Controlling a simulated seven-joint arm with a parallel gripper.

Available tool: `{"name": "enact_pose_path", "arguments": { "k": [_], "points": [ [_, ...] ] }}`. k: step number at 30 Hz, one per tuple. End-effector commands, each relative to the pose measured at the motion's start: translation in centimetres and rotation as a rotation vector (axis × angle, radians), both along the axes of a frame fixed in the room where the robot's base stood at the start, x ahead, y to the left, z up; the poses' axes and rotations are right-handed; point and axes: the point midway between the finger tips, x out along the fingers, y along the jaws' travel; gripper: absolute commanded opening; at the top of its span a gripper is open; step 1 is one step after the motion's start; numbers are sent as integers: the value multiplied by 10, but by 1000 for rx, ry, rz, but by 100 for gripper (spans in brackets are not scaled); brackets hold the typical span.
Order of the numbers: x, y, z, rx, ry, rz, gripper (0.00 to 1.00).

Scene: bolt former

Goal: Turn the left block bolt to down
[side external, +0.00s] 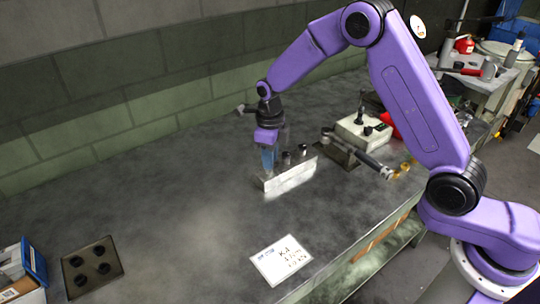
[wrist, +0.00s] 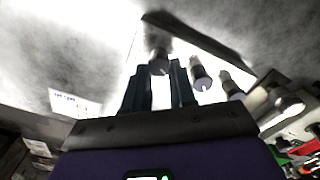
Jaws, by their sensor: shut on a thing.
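A pale metal block (side external: 290,180) stands on the dark bench top, with a row of dark bolts along it. My gripper (side external: 268,166) reaches down from above onto the left end of the block. In the wrist view my gripper (wrist: 160,74) has its two fingers on either side of the left bolt (wrist: 158,61), shut on it. The middle bolt (wrist: 200,78) and right bolt (wrist: 230,86) stand free to the right of the fingers; in the side view the middle bolt (side external: 286,158) and right bolt (side external: 303,150) also show. The fingers mostly hide the left bolt in the side view.
A dark plate with several round holes (side external: 92,268) lies at the front left. A white card with handwriting (side external: 281,261) lies in front of the block. A pale box-shaped device (side external: 362,133) and a bar-like tool (side external: 357,156) are to the right. The bench left of the block is clear.

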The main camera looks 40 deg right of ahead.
Motion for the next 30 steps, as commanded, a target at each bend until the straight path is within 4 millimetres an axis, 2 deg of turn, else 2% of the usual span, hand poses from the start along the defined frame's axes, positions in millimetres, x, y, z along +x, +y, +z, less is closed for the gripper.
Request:
{"name": "enact_pose_path", "arguments": {
  "k": [13,30],
  "points": [
    [2,2,3,3,-10,-271,0],
    [2,2,4,3,-11,-328,0]
  ]
}}
